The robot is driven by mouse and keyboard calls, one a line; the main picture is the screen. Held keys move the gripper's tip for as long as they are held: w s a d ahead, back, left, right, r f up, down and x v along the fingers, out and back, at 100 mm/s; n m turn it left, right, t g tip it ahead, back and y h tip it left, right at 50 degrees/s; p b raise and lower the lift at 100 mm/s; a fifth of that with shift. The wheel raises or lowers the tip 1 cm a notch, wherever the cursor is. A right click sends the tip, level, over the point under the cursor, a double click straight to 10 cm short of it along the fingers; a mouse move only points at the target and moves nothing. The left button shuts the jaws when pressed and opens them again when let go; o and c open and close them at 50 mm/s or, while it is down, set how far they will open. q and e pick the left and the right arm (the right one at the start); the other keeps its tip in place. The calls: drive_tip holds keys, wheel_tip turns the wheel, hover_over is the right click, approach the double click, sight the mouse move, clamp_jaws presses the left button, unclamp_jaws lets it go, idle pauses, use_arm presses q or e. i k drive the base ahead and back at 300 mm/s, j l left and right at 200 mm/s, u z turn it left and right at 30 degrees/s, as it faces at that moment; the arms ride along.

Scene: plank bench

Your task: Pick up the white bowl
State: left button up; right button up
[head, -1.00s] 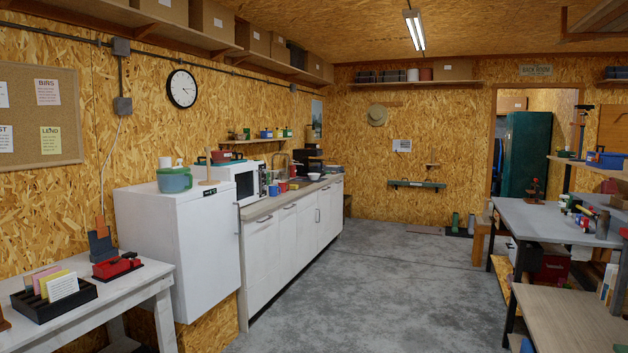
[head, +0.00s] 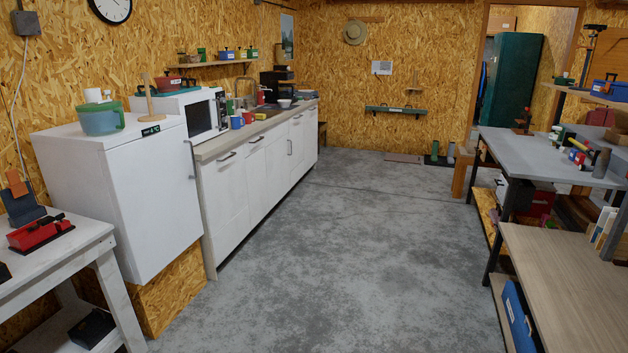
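A small white bowl (head: 284,103) sits on the far part of the wooden counter top (head: 226,146) along the left wall. It stands past the coloured mugs and in front of the black coffee machine. It looks small from here and is well away from me. Neither of my grippers shows in the head view.
A white fridge (head: 158,198) and a microwave (head: 195,118) stand at the near end of the counter. A blue mug (head: 236,122) is on the counter. A white table (head: 62,262) is at left, workbenches (head: 548,158) at right. The concrete floor (head: 345,240) between is clear.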

sight(284, 103)
drive_tip(key=i, duration=4.35)
drive_tip(key=i+u, duration=0.1)
drive_tip(key=i, duration=0.55)
drive_tip(key=i+l, duration=0.15)
drive_tip(key=i, duration=0.5)
drive_tip(key=i+l+u, duration=0.15)
drive_tip(key=i, duration=0.5)
